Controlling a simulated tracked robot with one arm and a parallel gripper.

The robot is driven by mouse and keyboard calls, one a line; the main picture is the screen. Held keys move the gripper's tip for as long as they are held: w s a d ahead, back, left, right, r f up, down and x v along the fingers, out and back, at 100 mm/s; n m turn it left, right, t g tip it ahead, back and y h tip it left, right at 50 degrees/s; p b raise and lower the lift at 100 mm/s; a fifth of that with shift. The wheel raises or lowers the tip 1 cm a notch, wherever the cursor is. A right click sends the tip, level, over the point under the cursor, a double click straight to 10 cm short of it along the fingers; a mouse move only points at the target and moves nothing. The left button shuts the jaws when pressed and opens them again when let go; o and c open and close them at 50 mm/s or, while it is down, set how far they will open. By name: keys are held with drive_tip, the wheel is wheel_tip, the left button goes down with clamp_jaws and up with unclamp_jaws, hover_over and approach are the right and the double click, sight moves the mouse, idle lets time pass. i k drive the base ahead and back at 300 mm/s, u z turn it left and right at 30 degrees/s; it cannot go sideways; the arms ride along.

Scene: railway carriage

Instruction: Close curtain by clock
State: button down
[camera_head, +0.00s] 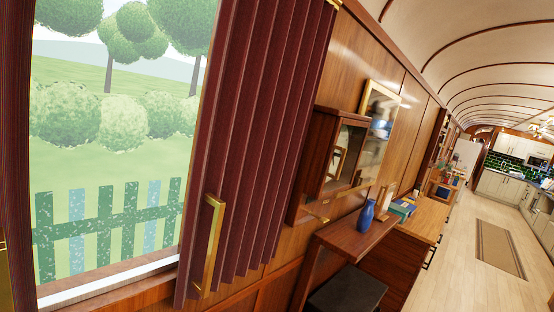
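A dark red pleated curtain (255,140) hangs gathered at the right side of the window (115,150), leaving most of the glass uncovered. An upright gold handle (209,245) is fixed to its left edge, near the bottom. Another dark red strip (15,130), perhaps a second curtain, stands at the left picture edge. A wooden case with a glass front (338,155) is on the wall right of the curtain; no clock dial can be made out. My gripper is not in view.
A small wooden desk (345,235) with a blue vase (366,216) and a dark stool (346,291) stand right of the curtain. A framed picture (380,110) hangs above. Wooden floor with a rug (499,249) runs clear towards kitchen cabinets (500,187).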

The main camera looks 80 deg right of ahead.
sight(268, 58)
drive_tip(key=z, duration=1.8)
drive_tip(key=k, duration=0.9)
drive_tip(key=z, duration=0.05)
drive_tip(key=i, duration=0.9)
drive_tip(key=u, duration=0.05)
